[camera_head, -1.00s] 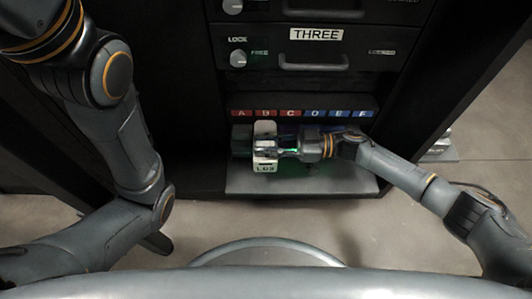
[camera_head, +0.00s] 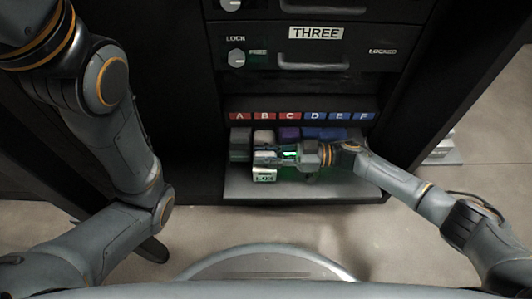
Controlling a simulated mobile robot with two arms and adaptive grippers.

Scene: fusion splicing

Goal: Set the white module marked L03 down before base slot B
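The white module marked L03 (camera_head: 264,176) is at the front of the grey shelf, in line with label B (camera_head: 257,116). Its marked face is toward me, but the print is too small to read surely. My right gripper (camera_head: 275,156) comes in from the right, with its fingers across the module's middle. It appears shut on the module. Whether the module's underside touches the shelf is hard to tell. Behind it, a white block (camera_head: 264,137) sits under label B. My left arm is at the left, and its gripper is out of view.
A dark grey-green block (camera_head: 240,146) is to the left of the module. A purple block (camera_head: 289,133) and blue blocks (camera_head: 320,133) are in the row to the right. The shelf (camera_head: 330,188) has bare room at its front right. A drawer marked THREE (camera_head: 315,33) is above.

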